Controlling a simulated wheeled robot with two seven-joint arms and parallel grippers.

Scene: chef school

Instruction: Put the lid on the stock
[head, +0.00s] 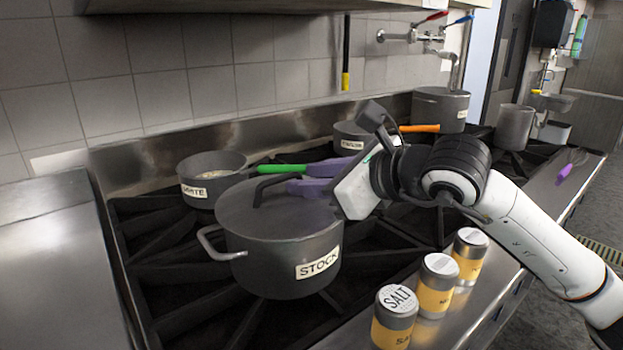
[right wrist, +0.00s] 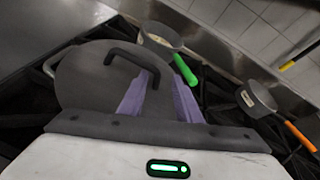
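The dark grey stock pot (head: 285,265), labelled STOCK, stands on the near left of the stove. Its dark lid (head: 240,205) covers the pot's top and looks flat on the rim. The lid also shows in the right wrist view (right wrist: 85,82). The lid's black bar handle (head: 262,186) rises from its middle. My right gripper (head: 300,178) has purple fingers, spread apart, close to the right end of the handle. In the right wrist view the fingers (right wrist: 160,85) have a gap between them, with the handle's end near their tips. Contact is unclear. My left gripper is not in view.
A saucepan (head: 205,190) with a green handle stands behind the pot. Another pan (head: 350,137) with an orange handle is farther back. Large pots (head: 440,110) stand at the far end. Several shakers, one labelled SALT (head: 394,320), line the front edge. The left counter (head: 50,270) is bare.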

